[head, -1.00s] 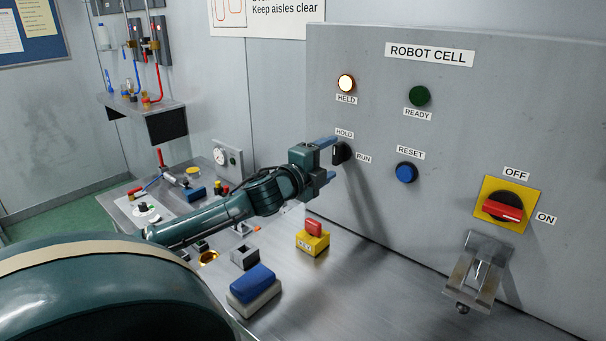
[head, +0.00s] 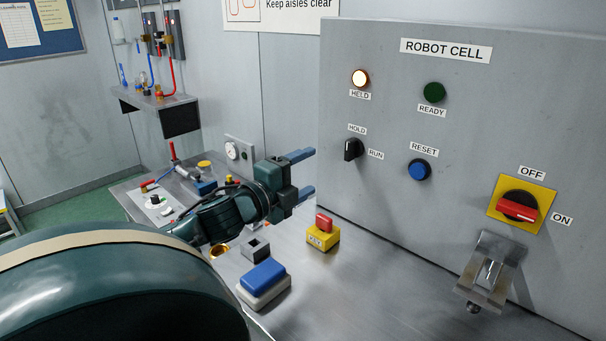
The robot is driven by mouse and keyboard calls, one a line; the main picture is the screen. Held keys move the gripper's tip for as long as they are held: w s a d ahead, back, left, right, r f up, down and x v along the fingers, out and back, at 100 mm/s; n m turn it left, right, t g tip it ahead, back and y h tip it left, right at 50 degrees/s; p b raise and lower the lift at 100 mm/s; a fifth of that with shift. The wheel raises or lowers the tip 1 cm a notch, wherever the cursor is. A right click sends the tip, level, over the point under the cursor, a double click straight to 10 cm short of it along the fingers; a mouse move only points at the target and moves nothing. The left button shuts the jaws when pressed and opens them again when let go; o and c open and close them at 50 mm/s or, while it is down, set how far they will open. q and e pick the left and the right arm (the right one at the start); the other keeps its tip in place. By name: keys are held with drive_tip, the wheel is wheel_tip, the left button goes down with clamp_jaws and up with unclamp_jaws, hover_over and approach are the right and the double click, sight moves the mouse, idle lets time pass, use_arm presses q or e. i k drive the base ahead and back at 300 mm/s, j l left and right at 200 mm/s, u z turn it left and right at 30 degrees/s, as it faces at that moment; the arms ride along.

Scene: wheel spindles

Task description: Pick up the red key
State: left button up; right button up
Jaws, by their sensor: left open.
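The red key (head: 324,222) stands upright in the top of a small yellow block (head: 323,238) with a label on its front. The block sits on the grey bench, close to the panel. My left gripper (head: 306,172) is open and empty, its two blue fingers one above the other and pointing right at the panel. In the picture it is above and slightly left of the red key, apart from it. My right gripper does not show.
The panel (head: 390,205) carries a black HOLD/RUN switch (head: 353,150), a blue RESET button (head: 419,169), a lit HELD lamp (head: 360,78) and a red OFF/ON handle (head: 518,207). A metal bracket (head: 490,272) juts out below. A blue-topped box (head: 263,280) sits left of the key block.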

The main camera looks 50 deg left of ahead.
sight(324, 222)
drive_tip(key=k+l, duration=0.1)
drive_tip(key=k, duration=0.9)
